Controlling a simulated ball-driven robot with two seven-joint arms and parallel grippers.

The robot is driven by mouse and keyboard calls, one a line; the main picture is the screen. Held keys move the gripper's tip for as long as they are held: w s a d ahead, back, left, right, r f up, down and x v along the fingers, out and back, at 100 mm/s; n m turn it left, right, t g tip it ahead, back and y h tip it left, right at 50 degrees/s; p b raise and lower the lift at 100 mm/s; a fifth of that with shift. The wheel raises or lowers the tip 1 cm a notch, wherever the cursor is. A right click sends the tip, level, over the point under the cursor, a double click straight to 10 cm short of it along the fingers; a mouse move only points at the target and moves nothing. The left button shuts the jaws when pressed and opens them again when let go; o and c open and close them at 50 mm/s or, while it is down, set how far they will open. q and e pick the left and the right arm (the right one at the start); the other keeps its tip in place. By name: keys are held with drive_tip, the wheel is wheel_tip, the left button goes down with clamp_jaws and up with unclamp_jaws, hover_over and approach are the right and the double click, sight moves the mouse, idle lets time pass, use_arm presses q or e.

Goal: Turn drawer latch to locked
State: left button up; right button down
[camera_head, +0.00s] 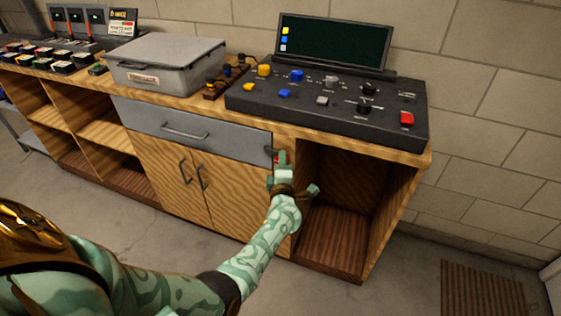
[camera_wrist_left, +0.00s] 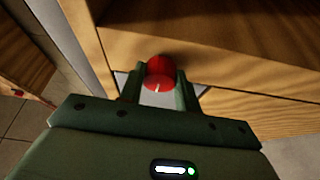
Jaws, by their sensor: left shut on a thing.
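The grey drawer (camera_head: 185,128) is shut in the wooden bench, with a bar handle (camera_head: 184,133) on its front. The drawer latch is at the drawer's right end; in the left wrist view its red round knob (camera_wrist_left: 159,72) shows between my fingers. My left gripper (camera_head: 277,157) is at the latch and shut on the red knob; the fingers also show in the left wrist view (camera_wrist_left: 159,88). A small dark part shows beside the fingertips in the head view. The gripper hides most of the latch, so its turn position cannot be told. My right gripper is not in view.
A black control console (camera_head: 335,112) with coloured knobs and a screen stands on the bench top. A grey case (camera_head: 165,65) stands left of it. Cupboard doors (camera_head: 200,180) are below the drawer, and an open shelf space (camera_head: 335,190) is to the right.

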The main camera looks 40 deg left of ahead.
use_arm(q)
drive_tip(key=shift+n, duration=0.5)
drive_tip(key=o, duration=1)
